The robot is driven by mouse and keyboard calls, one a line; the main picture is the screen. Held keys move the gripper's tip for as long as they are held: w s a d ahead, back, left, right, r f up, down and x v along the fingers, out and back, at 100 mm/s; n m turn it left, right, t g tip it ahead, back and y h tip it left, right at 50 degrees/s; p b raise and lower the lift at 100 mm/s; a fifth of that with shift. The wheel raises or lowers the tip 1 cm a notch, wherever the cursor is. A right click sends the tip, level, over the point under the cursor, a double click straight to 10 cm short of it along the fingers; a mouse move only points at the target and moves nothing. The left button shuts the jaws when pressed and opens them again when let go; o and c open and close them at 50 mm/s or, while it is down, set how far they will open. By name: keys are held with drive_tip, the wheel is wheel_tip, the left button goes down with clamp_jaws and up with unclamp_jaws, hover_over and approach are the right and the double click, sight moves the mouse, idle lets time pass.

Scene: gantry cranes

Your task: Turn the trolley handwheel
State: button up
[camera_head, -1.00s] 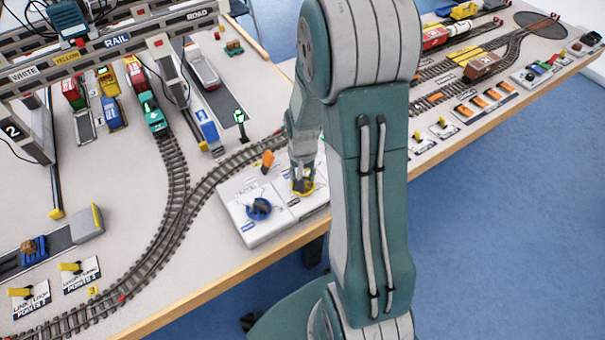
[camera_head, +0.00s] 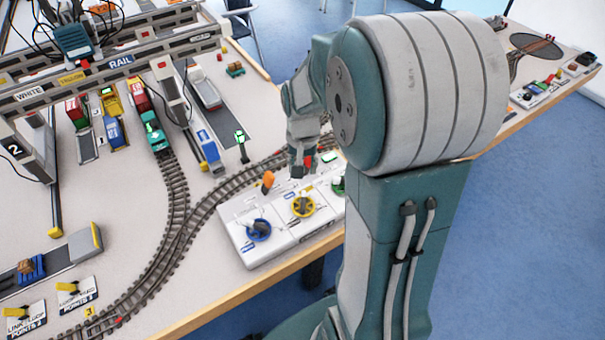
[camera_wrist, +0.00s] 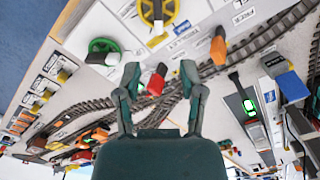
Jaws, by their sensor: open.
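A white control panel (camera_head: 272,250) near the table edge carries three handwheels. The blue handwheel (camera_head: 258,230) is at left, the yellow handwheel (camera_head: 303,205) in the middle, and the green handwheel (camera_head: 338,186) is partly hidden behind my arm. I cannot read which one is the trolley's. The wrist view shows the yellow wheel (camera_wrist: 158,10) at the top edge and the green wheel (camera_wrist: 105,50) at left. My gripper (camera_head: 300,172) is open and empty, just beyond the yellow wheel and apart from it. In the wrist view, a red knob (camera_wrist: 157,80) appears between its fingertips (camera_wrist: 160,70).
An orange lever (camera_head: 267,180) stands on the panel's far side; it also shows in the wrist view (camera_wrist: 218,48). A curved track (camera_head: 180,205) runs behind the panel. A green-lit signal (camera_head: 240,142) stands beyond. The crane gantry (camera_head: 115,65) spans the upper left.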

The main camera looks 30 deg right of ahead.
sight(303, 195)
wheel_tip(303, 195, down, 12)
drive_tip(key=shift+r, duration=0.1)
idle(0.7)
clamp_jaws()
